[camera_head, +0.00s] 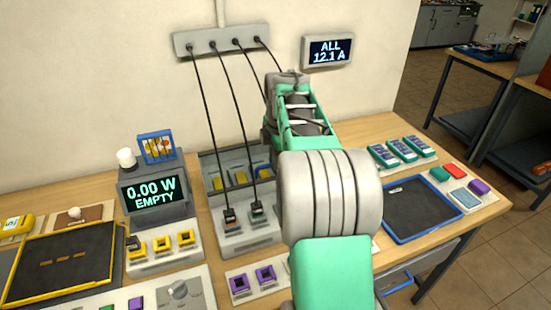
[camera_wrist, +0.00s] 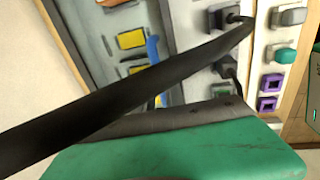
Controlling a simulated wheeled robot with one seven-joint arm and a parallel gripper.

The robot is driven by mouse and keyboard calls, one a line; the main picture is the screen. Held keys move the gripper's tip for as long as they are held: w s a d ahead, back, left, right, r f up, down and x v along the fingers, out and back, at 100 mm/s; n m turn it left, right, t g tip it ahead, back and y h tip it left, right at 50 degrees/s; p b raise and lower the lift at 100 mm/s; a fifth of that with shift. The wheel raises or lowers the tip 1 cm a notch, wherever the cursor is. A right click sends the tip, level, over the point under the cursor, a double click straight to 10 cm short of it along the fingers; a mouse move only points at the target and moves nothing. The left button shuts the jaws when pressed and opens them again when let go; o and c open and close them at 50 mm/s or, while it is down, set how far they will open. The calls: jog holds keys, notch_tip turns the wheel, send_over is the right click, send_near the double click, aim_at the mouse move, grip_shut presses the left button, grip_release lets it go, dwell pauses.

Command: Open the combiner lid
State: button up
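The combiner appears to be the grey box (camera_head: 247,236) at the middle of the bench, with two black cables plugged into its front. A grey panel (camera_head: 222,160) stands up behind its yellow blocks (camera_head: 240,178); it looks like the lid, but my arm covers the right part. In the wrist view the yellow blocks (camera_wrist: 131,39) show beside a blue strip (camera_wrist: 153,50). The green and grey body of my gripper (camera_wrist: 190,122) fills the bottom there. A dark band crosses that view close up. The fingertips are hidden, so I cannot tell their opening or contact.
Black cables hang from a wall strip (camera_head: 222,40) beside and behind my arm. A meter (camera_head: 155,193) reading "0.00 W EMPTY" stands left. A wall display (camera_head: 328,51) reads "ALL 12.1 A". A blue-rimmed tray (camera_head: 424,212) lies right, a yellow-rimmed mat (camera_head: 62,262) far left.

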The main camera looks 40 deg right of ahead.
grip_shut()
dwell(0.9)
